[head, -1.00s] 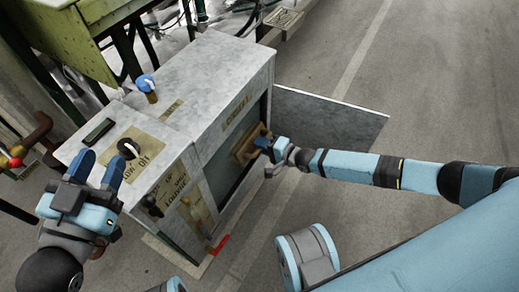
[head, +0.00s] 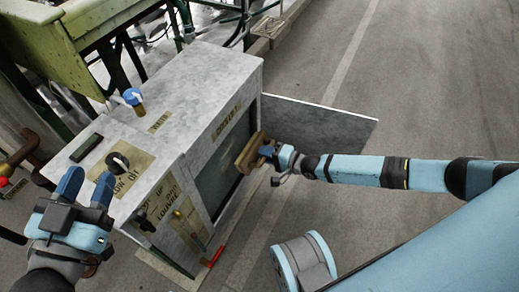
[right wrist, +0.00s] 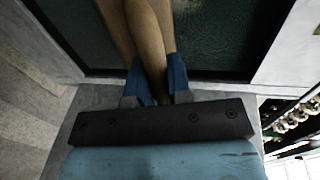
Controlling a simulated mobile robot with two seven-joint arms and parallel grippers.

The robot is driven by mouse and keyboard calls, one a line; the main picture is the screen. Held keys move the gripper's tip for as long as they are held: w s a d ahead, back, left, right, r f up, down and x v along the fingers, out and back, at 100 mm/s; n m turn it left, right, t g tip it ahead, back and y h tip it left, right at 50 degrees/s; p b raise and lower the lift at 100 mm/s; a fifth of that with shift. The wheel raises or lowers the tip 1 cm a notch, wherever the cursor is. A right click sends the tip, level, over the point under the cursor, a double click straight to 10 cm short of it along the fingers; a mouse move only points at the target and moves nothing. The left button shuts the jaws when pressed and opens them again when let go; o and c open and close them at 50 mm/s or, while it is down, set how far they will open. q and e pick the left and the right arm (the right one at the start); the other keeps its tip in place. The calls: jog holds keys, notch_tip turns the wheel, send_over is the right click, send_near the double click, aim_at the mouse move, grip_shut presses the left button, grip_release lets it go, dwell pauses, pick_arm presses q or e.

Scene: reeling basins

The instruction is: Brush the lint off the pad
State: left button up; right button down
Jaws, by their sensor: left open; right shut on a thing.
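The pad (head: 214,183) is a dark greenish panel in the front opening of a grey cabinet. In the right wrist view the pad (right wrist: 222,38) shows pale specks, which look like lint. A brown wooden brush (head: 248,156) is in front of the pad's right part. My right gripper (head: 267,151) is shut on the brush's handle, which also shows between its blue fingers in the right wrist view (right wrist: 148,42). Whether the brush touches the pad I cannot tell. My left gripper (head: 87,187) is open and empty, by the cabinet's left end.
The grey cabinet (head: 195,85) carries a dark knob (head: 117,162), a blue-topped fitting (head: 134,98) and labels. Its door (head: 320,130) stands open to the right. A red-tipped handle (head: 215,255) sits low at the front. Open floor lies to the right.

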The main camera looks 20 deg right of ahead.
jog(key=shift+f+v, duration=0.1)
jog(key=shift+v, duration=0.5)
jog(key=shift+f+v, duration=0.15)
jog(key=shift+v, duration=0.5)
jog(key=v, duration=0.1)
jog(key=p+v, duration=0.1)
jog(key=v, duration=0.1)
jog(key=shift+s+f, duration=0.1)
jog(key=shift+f, duration=0.15)
